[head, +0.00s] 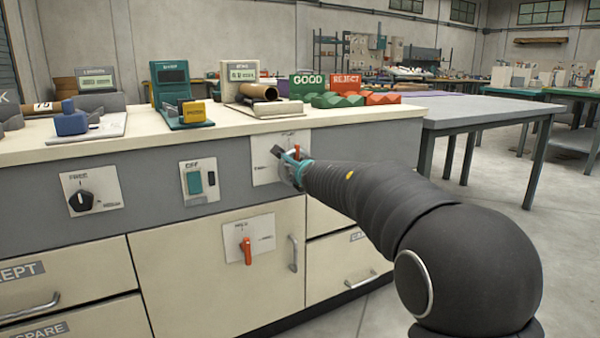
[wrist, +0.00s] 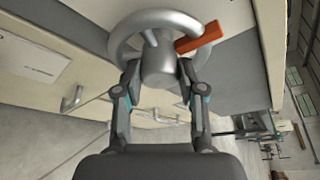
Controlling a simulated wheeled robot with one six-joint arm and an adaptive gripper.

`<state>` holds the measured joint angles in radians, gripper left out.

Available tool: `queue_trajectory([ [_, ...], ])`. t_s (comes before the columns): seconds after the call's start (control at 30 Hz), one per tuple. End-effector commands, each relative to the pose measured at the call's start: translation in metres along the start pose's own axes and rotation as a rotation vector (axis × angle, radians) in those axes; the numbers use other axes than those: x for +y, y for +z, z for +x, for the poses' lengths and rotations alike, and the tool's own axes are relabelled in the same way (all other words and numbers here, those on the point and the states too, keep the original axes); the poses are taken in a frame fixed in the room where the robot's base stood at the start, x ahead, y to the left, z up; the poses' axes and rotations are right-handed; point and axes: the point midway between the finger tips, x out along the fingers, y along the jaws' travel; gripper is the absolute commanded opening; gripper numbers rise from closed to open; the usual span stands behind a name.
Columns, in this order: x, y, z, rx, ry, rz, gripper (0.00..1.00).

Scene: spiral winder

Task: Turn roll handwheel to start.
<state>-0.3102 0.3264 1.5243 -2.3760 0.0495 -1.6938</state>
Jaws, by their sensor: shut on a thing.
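The roll handwheel, a grey ring with a thick round hub (wrist: 158,58), shows at the top of the wrist view. An orange handle (wrist: 202,37) sticks out from it to the right. My gripper (wrist: 158,78) is shut on the hub, one finger on each side. In the head view, my gripper (head: 292,168) is at a white plate (head: 264,161) on the grey front panel. My gripper and arm hide most of the handwheel there.
To the left are an OFF switch plate (head: 198,183) and a black FREE knob (head: 81,201). A red lever (head: 246,250) sits on the cabinet door below. A door handle (head: 293,253) is near my arm. A grey table (head: 480,108) stands right, with open floor beyond.

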Motion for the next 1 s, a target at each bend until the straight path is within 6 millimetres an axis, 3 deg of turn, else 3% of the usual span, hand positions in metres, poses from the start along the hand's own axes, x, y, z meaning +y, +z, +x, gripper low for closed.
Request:
queue_trajectory([
  [0.8,0.0033,-0.0018,0.0010,-0.003,-0.019,-0.056,0.05],
  [0.83,0.0033,-0.0018,0.0010,-0.003,-0.019,-0.056,0.45],
  [0.9,0.0030,-0.0015,0.0010,-0.003,-0.019,-0.056,0.62],
  [1.0,0.0033,-0.0002,0.0008,-0.005,-0.019,-0.056,0.65],
])
